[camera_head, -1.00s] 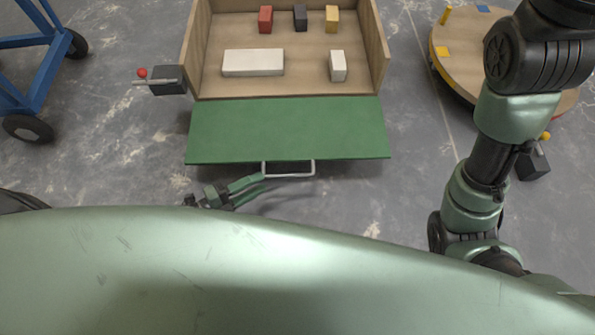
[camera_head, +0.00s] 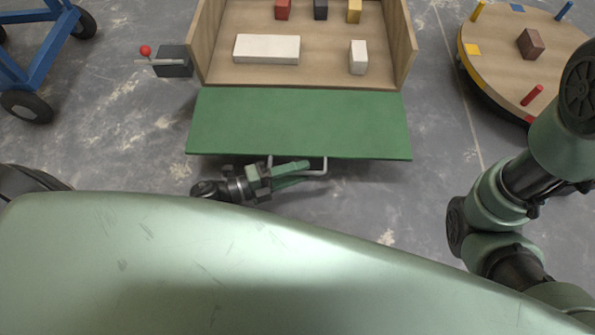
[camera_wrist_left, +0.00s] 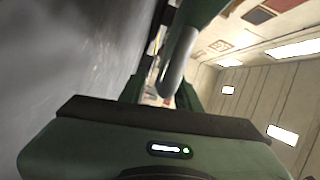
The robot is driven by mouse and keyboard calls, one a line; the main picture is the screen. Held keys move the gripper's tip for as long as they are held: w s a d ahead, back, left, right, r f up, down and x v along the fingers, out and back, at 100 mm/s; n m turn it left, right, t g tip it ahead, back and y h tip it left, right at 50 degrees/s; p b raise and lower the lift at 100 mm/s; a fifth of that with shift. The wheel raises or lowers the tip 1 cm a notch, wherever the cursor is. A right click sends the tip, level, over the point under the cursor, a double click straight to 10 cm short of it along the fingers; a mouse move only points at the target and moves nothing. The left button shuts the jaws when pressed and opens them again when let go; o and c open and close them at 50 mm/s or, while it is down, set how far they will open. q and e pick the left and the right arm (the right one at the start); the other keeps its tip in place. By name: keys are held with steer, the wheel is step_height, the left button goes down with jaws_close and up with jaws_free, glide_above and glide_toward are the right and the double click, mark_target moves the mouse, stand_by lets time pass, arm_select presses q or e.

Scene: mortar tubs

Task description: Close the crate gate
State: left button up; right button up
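The wooden crate (camera_head: 408,45) stands with its green gate (camera_head: 300,122) folded down flat toward me. A pale grey bar handle (camera_head: 325,168) sticks out from the gate's near edge. My left gripper (camera_head: 307,171) is at the handle, its two fingers apart and pointing right under the gate's edge. In the left wrist view, the handle (camera_wrist_left: 178,62) shows close in front, near the finger gap, with both fingers spread. I cannot tell whether they touch it. My right arm shows at the right, but its gripper is out of the picture.
Inside the crate are a long white block (camera_head: 267,48), a small white block (camera_head: 358,58) and several coloured blocks. A dark box with a red-knobbed lever (camera_head: 172,62) sits at the crate's left. A round wooden table (camera_head: 500,60) stands right; a blue wheeled frame (camera_head: 40,55) stands left.

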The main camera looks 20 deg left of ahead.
arm_select(q)
jaws_close()
stand_by(1.4)
